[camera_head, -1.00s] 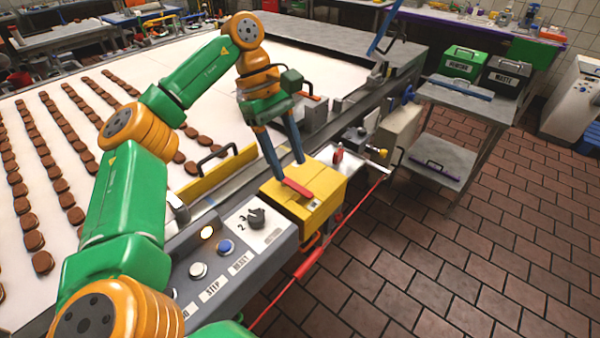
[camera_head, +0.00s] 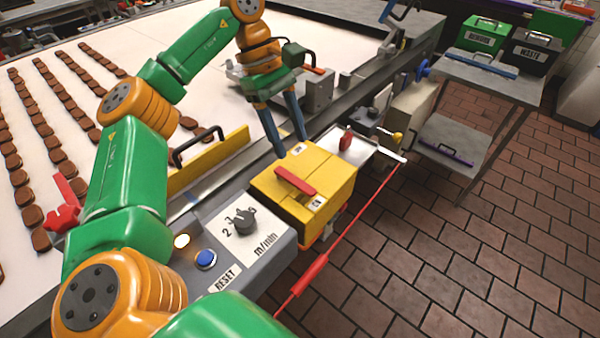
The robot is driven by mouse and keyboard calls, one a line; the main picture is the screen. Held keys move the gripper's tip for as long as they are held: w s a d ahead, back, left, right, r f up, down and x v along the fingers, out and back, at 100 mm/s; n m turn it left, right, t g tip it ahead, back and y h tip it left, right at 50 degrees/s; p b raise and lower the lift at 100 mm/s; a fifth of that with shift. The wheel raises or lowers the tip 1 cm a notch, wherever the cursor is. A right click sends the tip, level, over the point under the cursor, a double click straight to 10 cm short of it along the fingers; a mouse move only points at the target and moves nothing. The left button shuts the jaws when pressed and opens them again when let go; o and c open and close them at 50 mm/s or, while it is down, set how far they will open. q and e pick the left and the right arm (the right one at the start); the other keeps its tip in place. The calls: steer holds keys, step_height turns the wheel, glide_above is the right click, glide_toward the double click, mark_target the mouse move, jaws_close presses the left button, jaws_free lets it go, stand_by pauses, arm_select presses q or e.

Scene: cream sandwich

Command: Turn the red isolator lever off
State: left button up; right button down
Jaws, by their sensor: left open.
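The red isolator lever (camera_head: 295,181) lies on top of a yellow box (camera_head: 330,178) at the edge of the conveyor, slanting from upper left to lower right. The box top has white labels marked ON and what looks like OFF. My left gripper (camera_head: 292,148) is open and empty, its two blue-grey fingers pointing down near the far edge of the box. The fingertips appear apart from the lever, just beyond its upper-left end. My right gripper is not in view.
A control panel with a dial (camera_head: 243,221) and blue button (camera_head: 206,259) adjoins the box at left. A red knob (camera_head: 346,139) stands behind it. A red pull cord (camera_head: 315,272) runs along the right. A yellow guard (camera_head: 215,160) stands left of my gripper.

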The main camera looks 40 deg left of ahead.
mark_target(304, 185)
arm_select(q)
steer(key=f, duration=0.1)
steer(key=f+b, duration=0.2)
steer(key=f, duration=0.1)
steer(key=shift+w+a, duration=0.25)
steer(key=shift+w, duration=0.1)
steer(key=shift+w+f, duration=0.1)
steer(key=shift+f, duration=0.2)
steer(key=x, duration=0.5)
steer(key=shift+s+d+p, duration=0.2)
steer(key=shift+d+p, duration=0.15)
steer(key=shift+w+f, duration=0.1)
steer(key=shift+f, duration=0.35)
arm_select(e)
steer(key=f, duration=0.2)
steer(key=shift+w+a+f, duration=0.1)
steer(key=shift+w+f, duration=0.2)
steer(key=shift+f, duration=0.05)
arm_select(q)
jaws_close()
